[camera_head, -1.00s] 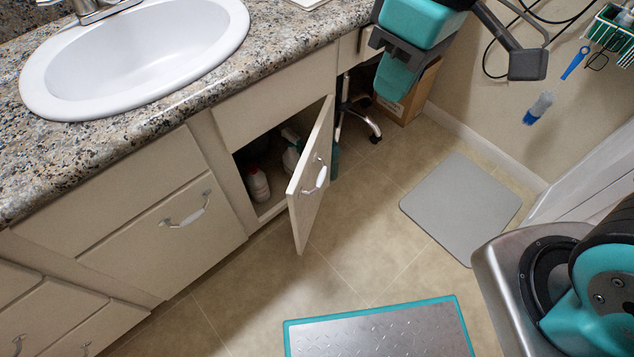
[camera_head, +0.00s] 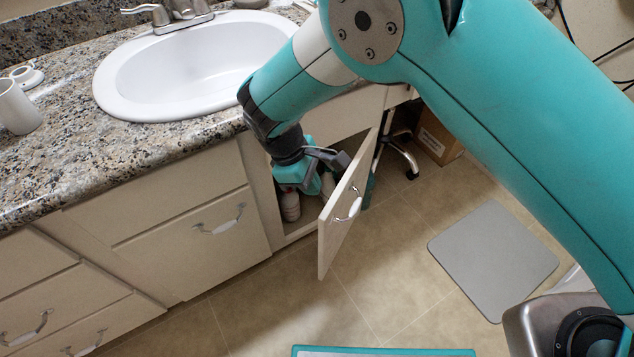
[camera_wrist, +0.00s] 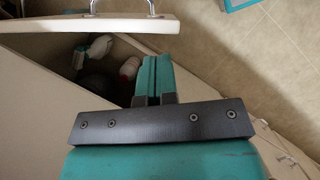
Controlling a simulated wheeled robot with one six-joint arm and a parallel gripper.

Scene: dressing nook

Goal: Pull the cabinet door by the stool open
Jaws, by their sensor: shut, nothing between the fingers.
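The cabinet door (camera_head: 333,242) under the counter stands partly open, swung out from the cabinet, with a curved handle (camera_head: 349,207) on its outer face. The door's top edge (camera_wrist: 60,25) crosses the upper part of the wrist view, with the handle beyond it. My gripper (camera_head: 314,182) is at the opening, on the inner side of the door. Its teal fingers (camera_wrist: 153,68) are shut and empty, pointing toward the inner face; whether they touch it I cannot tell. The stool's wheeled base (camera_head: 404,152) shows behind the door, its upper part hidden.
Bottles (camera_head: 290,206) stand inside the cabinet. A sink (camera_head: 195,75) is set in the granite counter (camera_head: 150,155) above. A grey mat (camera_head: 493,258) lies on the floor at right, and a cardboard box (camera_head: 437,137) stands at the back. Floor before the door is clear.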

